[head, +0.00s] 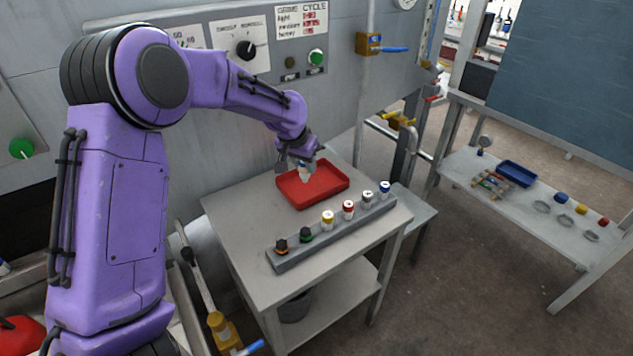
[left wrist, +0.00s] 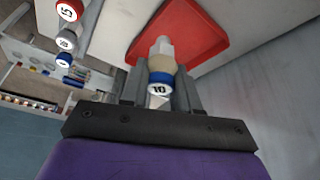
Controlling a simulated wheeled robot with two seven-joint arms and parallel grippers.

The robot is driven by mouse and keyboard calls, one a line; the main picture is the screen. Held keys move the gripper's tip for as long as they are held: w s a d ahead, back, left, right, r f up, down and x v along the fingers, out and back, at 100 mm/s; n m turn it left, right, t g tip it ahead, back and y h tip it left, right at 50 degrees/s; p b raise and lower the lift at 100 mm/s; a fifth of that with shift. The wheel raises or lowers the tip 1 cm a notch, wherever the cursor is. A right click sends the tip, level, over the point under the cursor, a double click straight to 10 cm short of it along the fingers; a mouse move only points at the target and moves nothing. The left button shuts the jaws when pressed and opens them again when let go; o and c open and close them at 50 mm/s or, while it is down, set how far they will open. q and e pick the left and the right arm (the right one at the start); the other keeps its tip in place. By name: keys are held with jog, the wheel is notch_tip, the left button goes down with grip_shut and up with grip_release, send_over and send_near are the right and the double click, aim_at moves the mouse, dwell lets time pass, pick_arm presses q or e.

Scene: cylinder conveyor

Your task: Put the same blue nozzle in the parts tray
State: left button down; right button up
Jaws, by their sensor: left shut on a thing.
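My left gripper (head: 303,173) is shut on the blue nozzle, which has a pale tip, a tan collar and a blue-rimmed end marked 10 in the left wrist view (left wrist: 161,75). The fingers partly cover it. The gripper is over the back part of the red tray (head: 318,192) on the small table; this tray also shows in the left wrist view (left wrist: 195,25). The nozzle's tip points toward the tray; I cannot tell whether it touches the floor. The visible tray floor looks empty. My right gripper is not in view.
A grey rack (head: 322,243) in front of the tray holds several nozzles, including another blue-topped one (head: 384,188) at its right end. The grey machine panel (head: 225,125) stands close behind. A bench at the right holds a blue tray (head: 517,174) and small parts.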

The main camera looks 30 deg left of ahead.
pick_arm(q)
jog(key=w+f, duration=0.2)
jog(key=w, duration=0.1)
jog(key=w+a+f+p, duration=0.1)
jog(key=w+f, duration=0.4)
jog(key=shift+w+a+f+p, duration=0.25)
jog(key=shift+w+f+p, duration=0.1)
jog(key=shift+w+f, duration=0.05)
notch_tip(320, 180, down, 2)
jog(key=shift+s+f+p, duration=0.1)
jog(key=shift+p, duration=0.5)
jog(key=shift+f, duration=0.35)
jog(key=c, duration=0.8)
grip_release()
jog(key=shift+r, duration=0.3)
jog(key=b+v, duration=0.1)
jog(key=v, duration=1)
jog(key=shift+s+r, duration=0.25)
jog(key=shift+r, duration=0.05)
